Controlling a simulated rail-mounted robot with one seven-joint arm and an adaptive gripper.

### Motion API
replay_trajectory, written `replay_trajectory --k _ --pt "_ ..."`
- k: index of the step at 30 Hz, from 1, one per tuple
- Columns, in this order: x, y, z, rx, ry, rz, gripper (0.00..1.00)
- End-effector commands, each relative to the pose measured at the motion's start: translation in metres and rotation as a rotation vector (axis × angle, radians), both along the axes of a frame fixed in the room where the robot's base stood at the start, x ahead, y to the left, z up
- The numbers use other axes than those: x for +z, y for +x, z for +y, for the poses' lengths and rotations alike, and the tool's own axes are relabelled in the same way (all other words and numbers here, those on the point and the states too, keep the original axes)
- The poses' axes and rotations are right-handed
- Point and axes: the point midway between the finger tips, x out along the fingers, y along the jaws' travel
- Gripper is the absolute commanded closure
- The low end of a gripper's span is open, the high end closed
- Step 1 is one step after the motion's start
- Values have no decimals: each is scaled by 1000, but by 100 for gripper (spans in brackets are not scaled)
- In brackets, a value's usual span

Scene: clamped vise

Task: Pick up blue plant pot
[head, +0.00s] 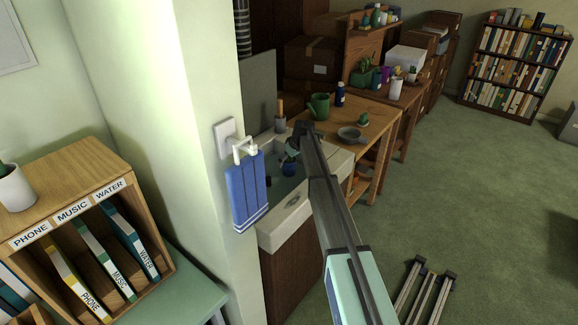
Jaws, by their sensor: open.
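A small blue plant pot (290,168) with some green at its top sits in the basin of the white sink (285,218). My arm reaches in from the lower right, and my gripper (291,150) is over the sink, just above the pot in the picture. The gripper is small and dark here; its fingers are hard to make out, but it is open. I cannot tell whether it touches the pot. The arm hides part of the sink's right side.
A blue towel (249,190) hangs on the wall left of the sink. Open carpet lies to the right.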

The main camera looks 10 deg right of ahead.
Motion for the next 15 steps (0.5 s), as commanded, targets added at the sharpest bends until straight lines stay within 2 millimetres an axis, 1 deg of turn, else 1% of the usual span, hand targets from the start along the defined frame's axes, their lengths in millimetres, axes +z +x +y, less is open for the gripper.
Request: replay_trajectory --k 1,2,3,5,6,8,9,15 --pt "0 0 0 0 0 0 1" --pt "0 0 0 0 0 0 4" --pt "0 0 0 0 0 0 19" --pt "0 0 0 0 0 0 40" --pt "0 0 0 0 0 0 54" --pt "0 0 0 0 0 0 75" --pt "0 0 0 0 -1 1 89" --pt "1 0 0 0 0 0 89"
